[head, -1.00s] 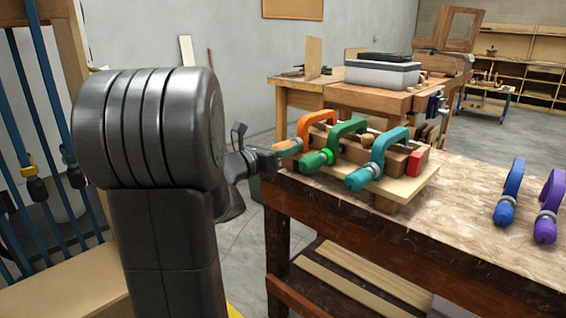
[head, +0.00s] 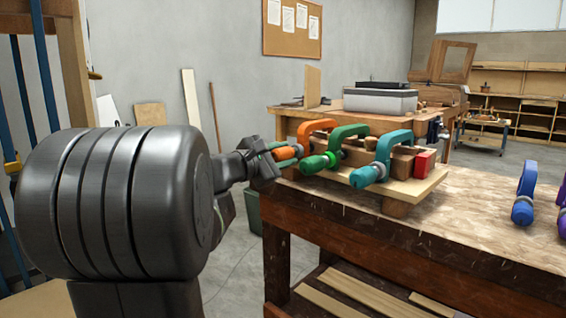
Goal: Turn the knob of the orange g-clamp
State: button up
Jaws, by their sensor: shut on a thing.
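The orange g-clamp (head: 318,126) sits on the wooden lamination block at the left end of a row of clamps. Its orange knob (head: 286,152) points left, toward my arm. My gripper (head: 270,159) is at the knob and shut on it, with the knob's outer end between the fingers. The fingertips are small in this view and partly hidden by my gripper's body. The clamp's far jaw is hidden behind the green clamp.
A green clamp (head: 348,131) stands close to the right of the orange one, then a teal clamp (head: 393,145). Blue (head: 525,190) and purple clamps lie on the bench (head: 470,215) at right. The bench between is clear.

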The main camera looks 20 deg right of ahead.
jog(key=m, duration=0.4)
jog(key=shift+f+m, duration=0.1)
jog(key=shift+m, duration=0.2)
jog(key=m, duration=0.3)
jog(key=shift+m, duration=0.4)
jog(key=m, duration=1.2)
jog(key=shift+m, duration=0.3)
jog(key=m, duration=0.3)
jog(key=shift+m, duration=0.3)
jog(key=m, duration=0.4)
jog(key=shift+m, duration=1.9)
jog(key=shift+m, duration=0.3)
